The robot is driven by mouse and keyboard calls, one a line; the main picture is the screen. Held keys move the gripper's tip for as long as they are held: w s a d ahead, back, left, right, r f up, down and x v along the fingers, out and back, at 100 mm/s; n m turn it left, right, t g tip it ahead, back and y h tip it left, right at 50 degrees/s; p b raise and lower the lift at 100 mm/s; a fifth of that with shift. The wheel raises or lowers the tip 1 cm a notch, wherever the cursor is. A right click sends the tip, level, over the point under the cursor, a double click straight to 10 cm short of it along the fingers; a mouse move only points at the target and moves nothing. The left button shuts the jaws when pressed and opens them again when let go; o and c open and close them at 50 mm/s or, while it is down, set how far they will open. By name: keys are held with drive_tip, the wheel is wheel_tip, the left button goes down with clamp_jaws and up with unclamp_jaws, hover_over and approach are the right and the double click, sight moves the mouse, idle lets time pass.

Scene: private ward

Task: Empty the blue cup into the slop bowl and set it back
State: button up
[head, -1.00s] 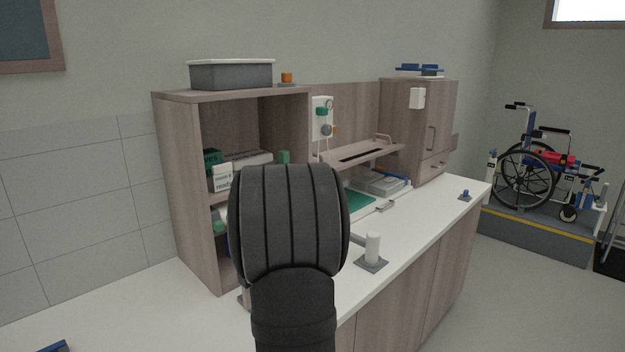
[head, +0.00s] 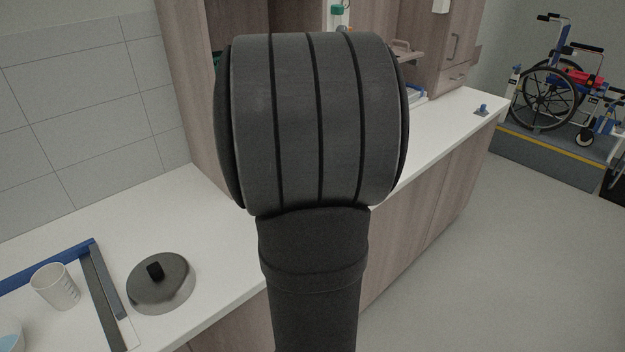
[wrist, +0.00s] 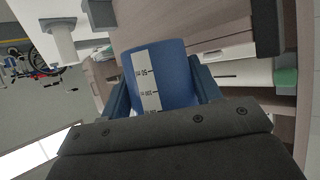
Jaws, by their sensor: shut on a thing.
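The blue cup (wrist: 180,90) with a white scale label is in the wrist view, between the two fingers of my gripper (wrist: 163,75). My gripper is shut on it. The cup's contents are not visible. In the head view my own arm hides both gripper and cup. At that view's lower left edge, a pale container (head: 8,335) with light blue contents is cut off by the frame; I cannot tell whether it is the slop bowl.
A white graduated beaker (head: 55,288) stands inside a blue and grey frame (head: 100,285) on the white counter. A round grey lidded dish (head: 160,285) with a black knob is just right of it. The wooden shelf unit (head: 182,80) rises behind. Counter behind the dish is clear.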

drive_tip(key=s+a+r+n+g+y, duration=0.1)
drive_tip(key=s+a+r+n+y, duration=0.15)
drive_tip(key=a, duration=0.65)
drive_tip(key=s+a+r+n+g+y, duration=0.1)
drive_tip(key=a+r+n+y, duration=0.2)
drive_tip(key=a, duration=0.5)
drive_tip(key=s+a+f+n+g+y, duration=0.2)
drive_tip(key=s+a, duration=0.4)
drive_tip(key=a, duration=0.3)
drive_tip(key=s+a+f+n+g+y, duration=0.1)
drive_tip(key=s+a+f+n+y, duration=0.15)
drive_tip(key=s+a, duration=0.45)
drive_tip(key=s+a+f+n+g, duration=0.1)
drive_tip(key=s+a+n+g, duration=0.1)
drive_tip(key=s+a, duration=0.4)
drive_tip(key=s+a+f+n+g+y, duration=0.1)
drive_tip(key=s+a, duration=0.6)
drive_tip(key=s, duration=0.7)
drive_tip(key=s+a+f+n+g, duration=0.3)
drive_tip(key=s+a+n+g, duration=0.2)
drive_tip(key=s, duration=0.5)
drive_tip(key=shift+s+a+f+g+y, duration=0.1)
drive_tip(key=shift+a+g+y, duration=0.1)
drive_tip(key=shift+a, duration=0.3)
drive_tip(key=shift+s+a+f+g+y, duration=0.1)
drive_tip(key=shift+a+g, duration=0.1)
drive_tip(key=shift+a, duration=0.3)
drive_tip(key=shift+s, duration=0.45)
drive_tip(key=shift+f, duration=0.2)
